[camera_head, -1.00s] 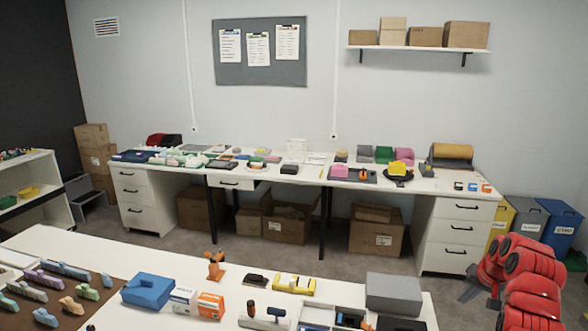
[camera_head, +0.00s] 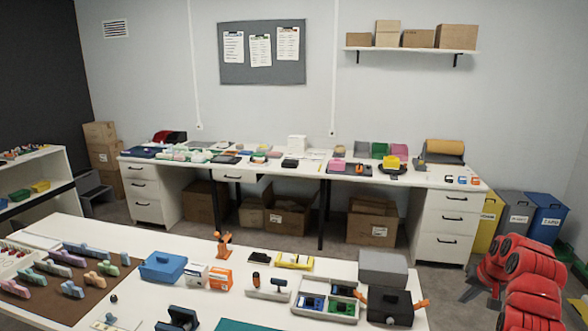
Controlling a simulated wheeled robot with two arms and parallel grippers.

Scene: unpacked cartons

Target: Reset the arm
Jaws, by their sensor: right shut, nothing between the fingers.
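My right arm comes in at the lower right, red and folded, beside the right end of the near table. My right gripper (camera_head: 470,291) is a small dark shape at the left side of the folded red arm. It is shut and empty, and it stands apart from the table and the objects on it. Its fingers are small and partly hidden by the arm. My left arm and left gripper are not in view.
The near white table (camera_head: 330,268) holds a blue box (camera_head: 163,267), a grey box (camera_head: 383,267), a black case (camera_head: 390,306) and a brown mat (camera_head: 45,305). A long desk (camera_head: 235,167) stands behind. Blue (camera_head: 546,218) and yellow (camera_head: 487,222) bins stand behind my right arm.

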